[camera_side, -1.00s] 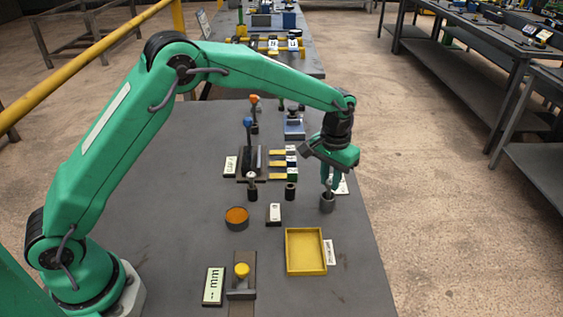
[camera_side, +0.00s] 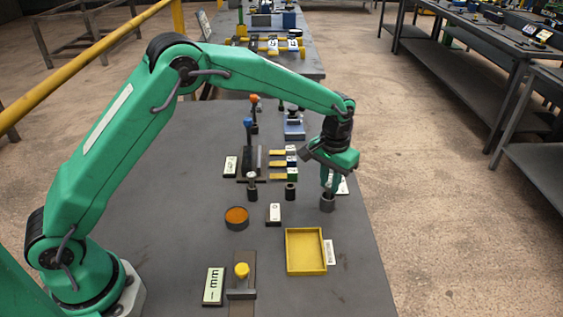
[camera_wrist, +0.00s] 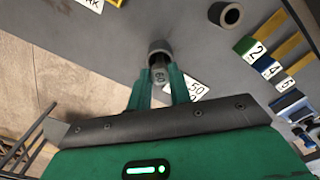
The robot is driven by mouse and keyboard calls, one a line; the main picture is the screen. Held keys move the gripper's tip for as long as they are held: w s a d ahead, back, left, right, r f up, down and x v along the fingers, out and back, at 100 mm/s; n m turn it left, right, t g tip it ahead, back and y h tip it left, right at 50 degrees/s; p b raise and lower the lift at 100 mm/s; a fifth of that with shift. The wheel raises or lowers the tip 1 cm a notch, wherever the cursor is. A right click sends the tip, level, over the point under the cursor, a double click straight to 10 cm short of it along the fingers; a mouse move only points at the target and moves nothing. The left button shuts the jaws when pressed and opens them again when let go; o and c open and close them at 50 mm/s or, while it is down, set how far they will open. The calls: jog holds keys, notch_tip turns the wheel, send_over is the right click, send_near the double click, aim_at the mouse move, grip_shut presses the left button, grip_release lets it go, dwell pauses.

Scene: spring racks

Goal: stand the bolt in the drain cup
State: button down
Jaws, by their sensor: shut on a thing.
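My gripper (camera_side: 329,188) points down right over a grey round cup (camera_side: 327,204), which I take as the drain cup. In the wrist view my gripper (camera_wrist: 163,80) has its two green fingers shut on the grey bolt (camera_wrist: 159,75), which carries small pale marks. The bolt's far end meets the mouth of the grey cup (camera_wrist: 160,48). Its lower part is hidden, so I cannot tell how deep it sits. The bolt looks roughly in line with the cup.
A dark hollow cylinder (camera_side: 290,191) stands left of the cup. A yellow tray (camera_side: 305,250) lies in front, with an orange-filled round dish (camera_side: 236,217) and a white block (camera_side: 274,214) nearby. Numbered blocks (camera_side: 291,163) with yellow strips stand behind. The table's right edge is close.

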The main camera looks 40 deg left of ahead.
jog(key=shift+f, duration=0.2)
dwell(0.3)
jog(key=c, duration=1.2)
grip_release()
